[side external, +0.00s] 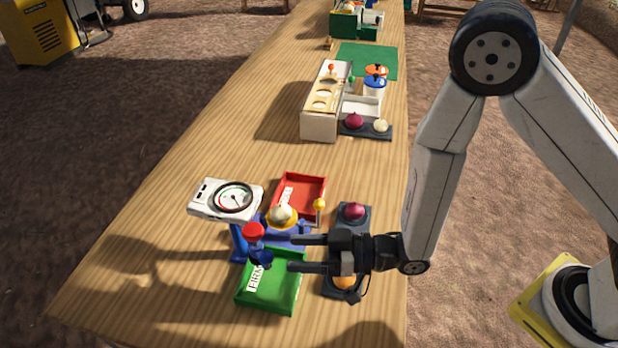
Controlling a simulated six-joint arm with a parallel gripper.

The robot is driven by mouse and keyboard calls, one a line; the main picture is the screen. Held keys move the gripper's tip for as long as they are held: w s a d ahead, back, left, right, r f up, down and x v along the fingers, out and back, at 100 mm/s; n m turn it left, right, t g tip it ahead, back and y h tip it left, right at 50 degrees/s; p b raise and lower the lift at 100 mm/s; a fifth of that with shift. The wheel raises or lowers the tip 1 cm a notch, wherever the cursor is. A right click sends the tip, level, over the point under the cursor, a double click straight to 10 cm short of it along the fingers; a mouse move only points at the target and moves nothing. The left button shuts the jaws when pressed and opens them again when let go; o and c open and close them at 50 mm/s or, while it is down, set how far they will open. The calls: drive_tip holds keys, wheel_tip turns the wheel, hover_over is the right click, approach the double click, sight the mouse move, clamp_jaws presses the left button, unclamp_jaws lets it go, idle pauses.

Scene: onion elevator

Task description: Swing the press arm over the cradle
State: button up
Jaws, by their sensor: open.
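The press stands near the front of the bench, with a white gauge panel (215,197) and dial on a blue post (238,243). Its press arm carries a red knob (253,231) and a blue cup (261,259). The cup appears beside the cradle, near the green tray's back-left corner. A pale onion (281,214) sits in the yellow cradle (270,225) on the blue base (295,233). My gripper (291,253) is open and empty, fingers pointing left, right of the red knob and cup. It appears above the green tray's back edge; exact height is unclear.
A green tray (285,291) lies in front of the press and a red tray (313,184) behind it. A yellow-knobbed lever (320,204) stands beside the cradle. A dark rack (365,222) holds a red onion (354,211) and a partly hidden yellow onion (345,282). Bench left is clear.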

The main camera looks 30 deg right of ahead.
sight(255, 256)
drive_tip(key=shift+s+a+y, duration=0.3)
drive_tip(key=shift+s, duration=0.05)
drive_tip(key=shift+a, duration=0.1)
drive_tip(key=shift+x, duration=3.8)
clamp_jaws()
